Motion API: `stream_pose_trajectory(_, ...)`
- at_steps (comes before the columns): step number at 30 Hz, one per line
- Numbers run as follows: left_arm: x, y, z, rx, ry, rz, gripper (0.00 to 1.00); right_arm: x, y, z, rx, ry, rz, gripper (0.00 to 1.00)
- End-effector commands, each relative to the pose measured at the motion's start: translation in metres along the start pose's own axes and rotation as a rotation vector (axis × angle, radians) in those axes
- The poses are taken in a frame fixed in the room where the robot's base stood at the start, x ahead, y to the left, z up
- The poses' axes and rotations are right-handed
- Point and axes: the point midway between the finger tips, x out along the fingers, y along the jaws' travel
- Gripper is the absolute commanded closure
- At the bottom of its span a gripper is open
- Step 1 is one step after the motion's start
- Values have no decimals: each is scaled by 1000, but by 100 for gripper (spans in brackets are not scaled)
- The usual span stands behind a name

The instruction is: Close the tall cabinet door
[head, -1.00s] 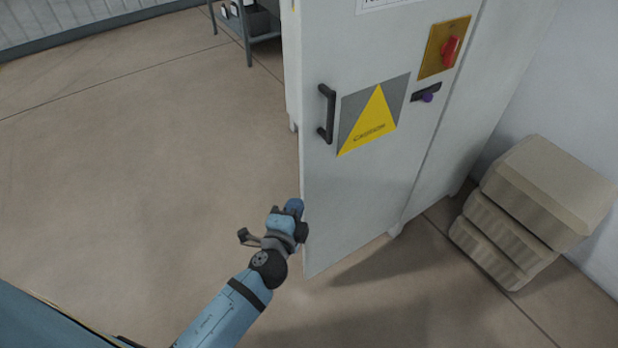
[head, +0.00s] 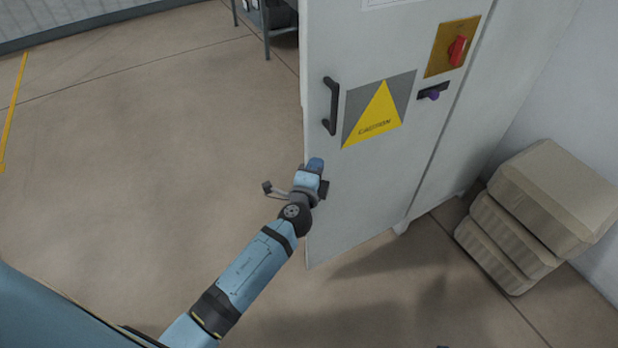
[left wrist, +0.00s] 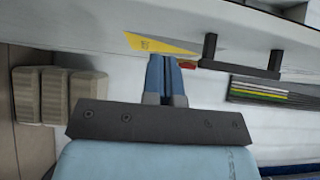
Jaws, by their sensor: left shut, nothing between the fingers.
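The tall cabinet door (head: 355,190) is a pale grey panel standing open, its free edge at the left in the head view. My left gripper (head: 315,164) is shut and empty, below the handle at the free edge. I cannot tell whether it touches the door. In the left wrist view, its blue fingers (left wrist: 166,78) are together, with the door (left wrist: 80,22) above and the handle (left wrist: 240,70) to the right. My right gripper is not in view.
Several stacked beige blocks (head: 545,200) stand right of the cabinet, by the wall. A grey shelf unit (head: 268,25) stands behind the door at the back. The floor (head: 150,150) left of the door is clear. A yellow line (head: 14,105) runs at far left.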

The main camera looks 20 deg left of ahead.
Motion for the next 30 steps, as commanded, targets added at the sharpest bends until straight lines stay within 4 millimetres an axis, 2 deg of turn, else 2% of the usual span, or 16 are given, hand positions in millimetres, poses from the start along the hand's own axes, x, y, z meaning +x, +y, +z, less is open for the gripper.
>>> stream_pose_trajectory(1, 11, -2, 0, 2, 0, -1, 100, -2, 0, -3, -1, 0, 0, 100)
stream_pose_trajectory(4, 20, -2, 14, 5, -1, 0, 100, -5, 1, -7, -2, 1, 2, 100)
stream_pose_trajectory(9, 32, -1, 25, 1, 0, 0, 100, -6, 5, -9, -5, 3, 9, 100)
stream_pose_trajectory(24, 35, 0, 30, 1, 2, -1, 100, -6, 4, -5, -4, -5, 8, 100)
stream_pose_trajectory(30, 46, 1, 44, 4, 28, -2, 100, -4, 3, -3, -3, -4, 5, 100)
